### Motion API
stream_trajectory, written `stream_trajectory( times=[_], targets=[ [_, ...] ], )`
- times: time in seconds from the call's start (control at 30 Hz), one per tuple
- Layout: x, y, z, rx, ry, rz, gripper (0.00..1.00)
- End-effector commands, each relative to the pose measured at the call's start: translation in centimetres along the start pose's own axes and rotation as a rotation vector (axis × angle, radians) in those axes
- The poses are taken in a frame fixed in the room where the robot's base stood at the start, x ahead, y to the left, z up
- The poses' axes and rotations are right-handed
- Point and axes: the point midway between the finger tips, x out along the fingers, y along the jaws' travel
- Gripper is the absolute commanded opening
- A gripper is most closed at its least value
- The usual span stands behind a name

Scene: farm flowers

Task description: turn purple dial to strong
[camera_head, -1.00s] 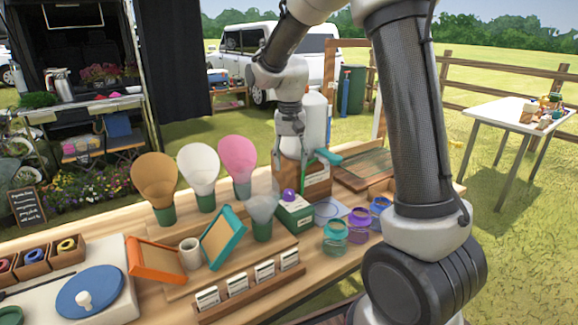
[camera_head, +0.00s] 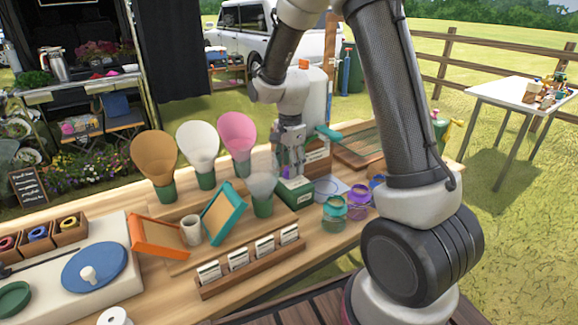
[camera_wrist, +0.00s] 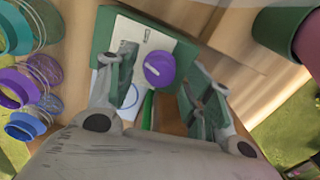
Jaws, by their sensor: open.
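The purple dial (camera_wrist: 159,69) is a round knob with a pale pointer line, on the cream top of a green box (camera_wrist: 183,47). In the wrist view it lies between my gripper's (camera_wrist: 163,95) two open fingers, nearer the right one, and neither finger visibly touches it. In the head view my gripper (camera_head: 291,172) points down right over the green box (camera_head: 294,193), and the dial is hidden behind the fingers.
Jars with teal (camera_head: 334,207), purple (camera_head: 359,204) and blue lids stand right of the box. A translucent cone on a green base (camera_head: 262,192) stands close on its left. A label rack (camera_head: 249,262) is in front. Pink, white and tan cones stand further left.

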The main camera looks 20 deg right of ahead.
Motion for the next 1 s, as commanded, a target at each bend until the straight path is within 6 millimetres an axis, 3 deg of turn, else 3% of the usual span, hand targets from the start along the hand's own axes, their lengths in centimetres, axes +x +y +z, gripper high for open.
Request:
stream_trajectory(
  times=[0.33, 0.6, 1.0],
  targets=[
    [0.58, 0.03, 0.01, -0.001, 0.0, 0.0, 0.49],
    [0.55, 0.02, 0.0, -0.001, 0.0, 0.0, 0.04],
    [0.53, 0.0, -0.01, -0.063, -0.002, 0.0, 0.04]
  ],
)
